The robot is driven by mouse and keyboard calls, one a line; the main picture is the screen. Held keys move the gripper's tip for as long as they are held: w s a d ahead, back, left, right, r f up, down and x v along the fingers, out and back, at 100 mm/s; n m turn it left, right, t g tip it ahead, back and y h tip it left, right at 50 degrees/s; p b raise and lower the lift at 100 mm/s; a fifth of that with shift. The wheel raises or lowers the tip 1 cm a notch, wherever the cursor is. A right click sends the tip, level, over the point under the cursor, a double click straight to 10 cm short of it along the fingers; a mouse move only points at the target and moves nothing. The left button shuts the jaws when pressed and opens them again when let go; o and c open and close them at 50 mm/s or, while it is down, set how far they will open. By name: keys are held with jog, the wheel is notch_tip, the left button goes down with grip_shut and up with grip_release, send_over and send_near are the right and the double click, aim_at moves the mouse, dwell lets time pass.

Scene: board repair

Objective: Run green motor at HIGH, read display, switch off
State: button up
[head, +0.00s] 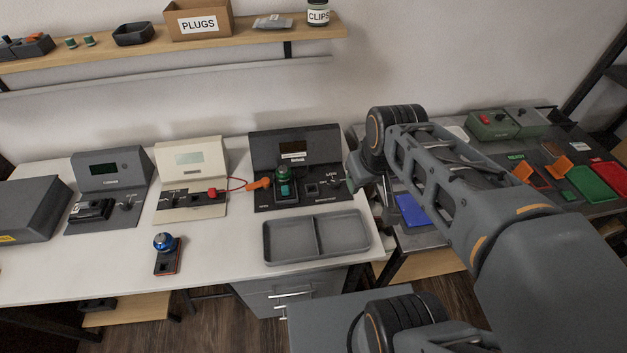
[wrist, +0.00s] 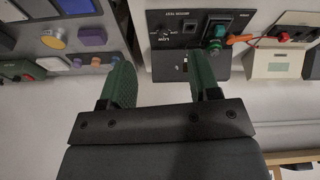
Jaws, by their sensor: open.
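The green motor (head: 284,176) sits upright in the black test station (head: 262,150) at the right end of the white bench. It also shows at the top of the wrist view (wrist: 216,32). The station's selector knob (head: 334,180) is to the motor's right, but its setting is too small to read. The station's upright panel is dark and I cannot make out any reading on its display. My gripper (wrist: 164,72) is open and empty, apart from the knob and the motor. In the head view my arm hides most of it, just right of the station.
A cream station (head: 190,165) and a grey station (head: 108,170) stand to the left. An orange plug (head: 260,183) on a red lead lies beside the green motor. A grey two-part tray (head: 316,238) and a blue motor (head: 164,243) are in front. Bench between them is clear.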

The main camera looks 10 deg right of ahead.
jog(key=w+f+n+g+b, duration=0.2)
jog(key=w+f+n+b, duration=0.35)
jog(key=w+b, duration=0.4)
jog(key=n+g+b, duration=0.1)
jog(key=n+b, duration=0.4)
jog(key=n, duration=0.2)
send_near(335, 181)
jog(key=shift+n, duration=0.45)
notch_tip(335, 181, down, 8)
jog(key=b, duration=0.4)
jog(key=shift+r, duration=0.15)
jog(key=shift+f+b, duration=0.3)
jog(key=shift+f, duration=0.45)
jog(key=c, duration=0.9)
